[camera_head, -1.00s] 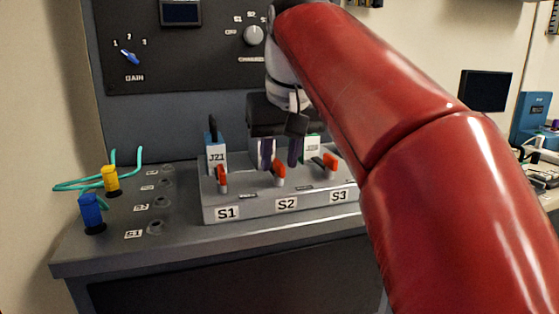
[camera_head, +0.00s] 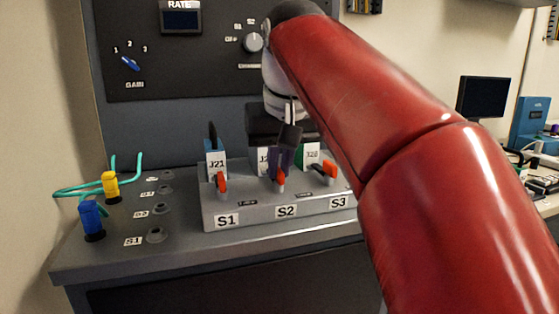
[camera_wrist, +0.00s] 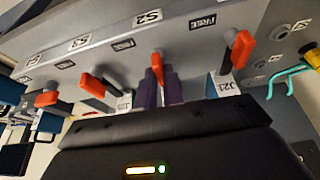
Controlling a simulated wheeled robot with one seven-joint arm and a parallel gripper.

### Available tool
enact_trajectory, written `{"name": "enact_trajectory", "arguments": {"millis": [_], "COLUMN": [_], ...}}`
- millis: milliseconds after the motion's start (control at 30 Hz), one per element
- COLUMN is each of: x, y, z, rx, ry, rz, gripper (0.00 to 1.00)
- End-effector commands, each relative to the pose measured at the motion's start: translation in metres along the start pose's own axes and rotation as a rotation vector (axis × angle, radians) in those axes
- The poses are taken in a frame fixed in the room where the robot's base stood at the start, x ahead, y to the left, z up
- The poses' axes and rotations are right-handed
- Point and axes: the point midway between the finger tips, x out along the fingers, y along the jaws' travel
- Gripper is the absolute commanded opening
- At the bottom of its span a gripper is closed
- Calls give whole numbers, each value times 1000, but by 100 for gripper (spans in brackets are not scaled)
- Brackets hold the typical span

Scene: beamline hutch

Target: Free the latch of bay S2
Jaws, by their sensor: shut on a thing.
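The S2 latch, with an orange-red handle (camera_head: 281,181), stands above the S2 label on the grey latch block (camera_head: 262,210). My gripper (camera_head: 279,165) comes down over it, its dark purple fingers close together and shut on the handle. In the wrist view the fingers (camera_wrist: 164,88) flank the orange handle (camera_wrist: 158,62), whose tip shows beyond them. A FREE label (camera_wrist: 123,44) sits to one side of it. The fingers partly hide the latch's base, so its exact angle is unclear. A module (camera_head: 263,158) marked J2-something stands behind the fingers, largely hidden.
The S1 latch (camera_head: 222,184) and blue-topped module J21 (camera_head: 214,158) stand left; the S3 latch (camera_head: 329,171) and green-edged module J20 (camera_head: 312,157) stand close right. Blue (camera_head: 91,217) and yellow (camera_head: 110,184) plugs with teal cables sit left. A dark control panel (camera_head: 195,68) rises behind.

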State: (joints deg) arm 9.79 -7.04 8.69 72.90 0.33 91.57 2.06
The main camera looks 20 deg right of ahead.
Motion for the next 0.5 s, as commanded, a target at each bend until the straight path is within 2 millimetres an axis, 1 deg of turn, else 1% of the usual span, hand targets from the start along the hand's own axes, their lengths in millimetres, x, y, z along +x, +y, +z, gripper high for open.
{"name": "enact_trajectory", "arguments": {"millis": [267,500], "x": [-3,-2], "y": [-2,-3], "z": [-1,-2], "rx": [167,374], "ry": [0,0], "rz": [71,157], "gripper": [0,0]}}
